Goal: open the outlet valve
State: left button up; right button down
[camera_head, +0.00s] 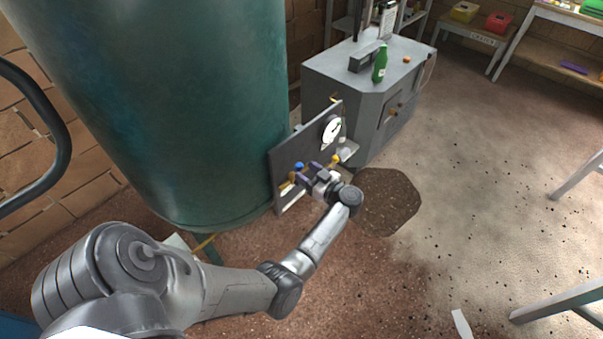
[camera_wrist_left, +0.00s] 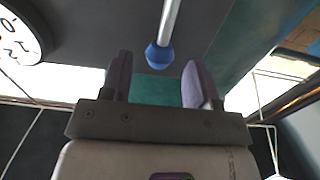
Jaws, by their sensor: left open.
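A blue ball knob (camera_head: 298,166) on a valve lever stands at the dark panel (camera_head: 285,160) beside the green tank. A yellow knob (camera_head: 336,158) is on the same panel, to its right. I cannot tell from labels which one is the outlet valve. My left gripper (camera_head: 307,172) is open in front of the panel, close to the blue knob. In the left wrist view the blue knob (camera_wrist_left: 158,56) on its silver lever shows between and just beyond the two purple fingertips, with nothing gripped. My right gripper is out of view.
A round white gauge (camera_head: 331,131) is on the panel's upper right. The large green tank (camera_head: 180,90) fills the left. A grey cabinet (camera_head: 350,90) with a green bottle (camera_head: 380,64) stands behind. The floor (camera_head: 470,180) to the right is mostly open, with a dark patch near the panel.

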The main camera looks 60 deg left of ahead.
pick_arm(q)
jog(key=shift+p+x, duration=0.4)
jog(key=shift+x, duration=0.95)
jog(key=shift+c, duration=0.3)
jog(key=c, duration=0.6)
